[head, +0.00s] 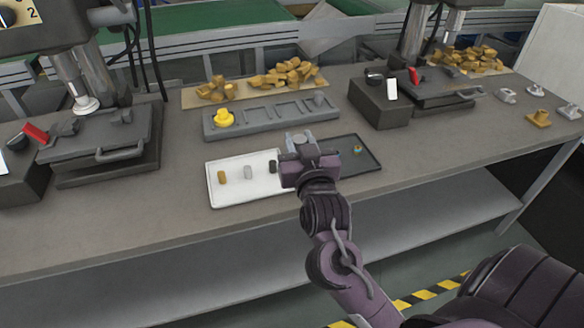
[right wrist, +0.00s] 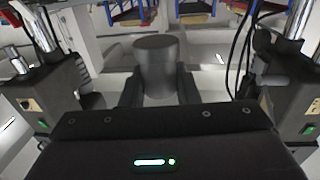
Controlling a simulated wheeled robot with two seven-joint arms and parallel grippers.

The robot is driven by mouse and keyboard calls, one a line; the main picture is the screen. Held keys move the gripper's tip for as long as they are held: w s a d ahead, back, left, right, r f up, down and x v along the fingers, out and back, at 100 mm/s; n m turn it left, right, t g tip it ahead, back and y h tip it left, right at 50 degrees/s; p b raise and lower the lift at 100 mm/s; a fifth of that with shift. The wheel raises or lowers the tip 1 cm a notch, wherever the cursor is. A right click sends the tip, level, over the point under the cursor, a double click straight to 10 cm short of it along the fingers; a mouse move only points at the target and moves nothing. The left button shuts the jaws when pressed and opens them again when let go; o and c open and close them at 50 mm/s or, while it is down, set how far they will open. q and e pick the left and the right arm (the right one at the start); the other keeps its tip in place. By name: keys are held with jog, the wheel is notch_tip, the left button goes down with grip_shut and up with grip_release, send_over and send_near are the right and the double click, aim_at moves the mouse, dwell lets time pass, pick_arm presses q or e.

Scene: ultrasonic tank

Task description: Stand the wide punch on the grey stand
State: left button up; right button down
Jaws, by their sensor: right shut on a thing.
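The grey stand (head: 262,121) is a long low block with several recesses along its top, lying on the bench behind my right gripper. A yellow knob-like piece (head: 224,118) stands at its left end. A small grey piece (head: 319,99) is at its right end. My right gripper (head: 299,142) is in front of the stand, near its front edge. In the right wrist view it is shut on a wide dark grey cylinder (right wrist: 157,62), which looks like the wide punch. My left gripper is not in view.
A white tray (head: 213,194) with small brass, light grey and dark pieces lies in front of the stand. A dark tray (head: 368,164) holds a small coloured item. Brass pieces (head: 285,75) are piled behind. Presses (head: 100,140) stand at left and right (head: 425,92).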

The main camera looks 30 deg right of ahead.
jog(key=w+d+r+m+h, duration=0.1)
jog(key=w+d+r, duration=0.2)
jog(key=d+r, duration=0.1)
jog(key=shift+g, duration=0.3)
jog(key=f, duration=0.9)
jog(key=f+b, duration=0.1)
jog(key=f, duration=0.9)
jog(key=shift+s+a+f, duration=0.15)
jog(key=shift+a+f, duration=0.05)
jog(key=shift+f, duration=0.05)
jog(key=shift+f, duration=0.15)
jog(key=c, duration=1.1)
grip_release()
